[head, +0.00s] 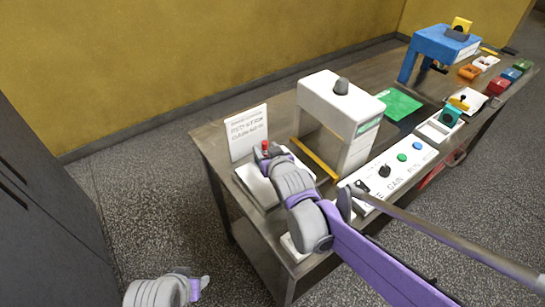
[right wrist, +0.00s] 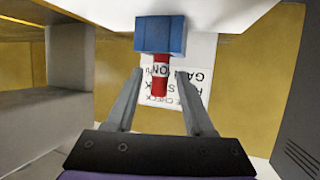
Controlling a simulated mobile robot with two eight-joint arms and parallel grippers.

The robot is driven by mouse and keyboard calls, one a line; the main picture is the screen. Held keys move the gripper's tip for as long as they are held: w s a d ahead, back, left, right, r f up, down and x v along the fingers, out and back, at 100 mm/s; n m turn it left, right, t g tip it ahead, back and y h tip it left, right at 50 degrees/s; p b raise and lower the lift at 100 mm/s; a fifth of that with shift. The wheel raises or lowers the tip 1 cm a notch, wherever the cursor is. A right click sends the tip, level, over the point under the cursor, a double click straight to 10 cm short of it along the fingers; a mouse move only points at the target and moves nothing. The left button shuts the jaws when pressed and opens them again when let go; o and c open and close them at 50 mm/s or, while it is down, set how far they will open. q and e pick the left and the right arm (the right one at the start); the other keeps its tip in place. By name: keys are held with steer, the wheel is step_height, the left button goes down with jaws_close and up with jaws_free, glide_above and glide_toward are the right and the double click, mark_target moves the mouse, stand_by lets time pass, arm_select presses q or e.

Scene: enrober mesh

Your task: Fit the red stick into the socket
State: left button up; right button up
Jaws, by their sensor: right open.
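That view looks upside down, so the stick seems to stand upright. In the head view its red top (head: 265,145) shows just beyond my right gripper (head: 266,153). My right gripper is open, its two fingers (right wrist: 160,80) on either side of the stick's free end, with gaps visible. My left gripper (head: 203,283) is low at the left, off the table; its jaws are unclear. I cannot tell which part is the socket.
A lettered white sign (head: 246,131) stands behind the stick. A white machine (head: 343,105) with an arch stands right of it. A control panel (head: 400,162) with knobs lies along the front edge. A blue stand (head: 440,45) and small coloured boxes fill the far end.

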steer(key=v, duration=0.7)
steer(key=shift+s+d+r, duration=0.1)
steer(key=shift+s+r, duration=0.05)
steer(key=shift+s, duration=0.2)
